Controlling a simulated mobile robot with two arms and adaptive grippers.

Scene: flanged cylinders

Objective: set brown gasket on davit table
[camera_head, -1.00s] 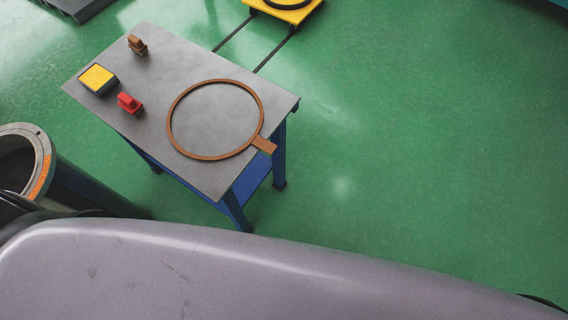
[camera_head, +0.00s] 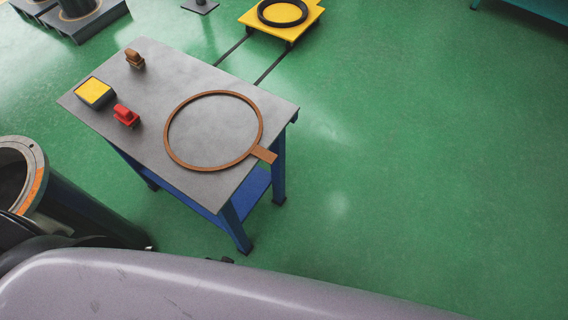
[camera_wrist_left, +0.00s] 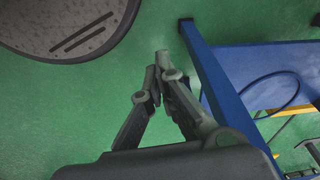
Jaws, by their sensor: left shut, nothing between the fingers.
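The brown gasket (camera_head: 168,150), a thin ring with a flat tab, lies flat on the grey-topped table (camera_head: 190,70) with blue legs. Its tab (camera_head: 263,154) reaches past the table's right edge. My left gripper (camera_wrist_left: 158,66) shows in the left wrist view, its fingers together and empty, above the green floor beside a blue frame (camera_wrist_left: 212,80). The gasket is not visible in that view, and neither gripper shows in the head view.
A brown block (camera_head: 135,59), a yellow-topped box (camera_head: 94,92) and a red part (camera_head: 125,115) stand on the table's left half. A flanged cylinder (camera_head: 35,185) stands left. A yellow platform (camera_head: 264,18) bears a black ring (camera_head: 282,22). Floor at right is clear.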

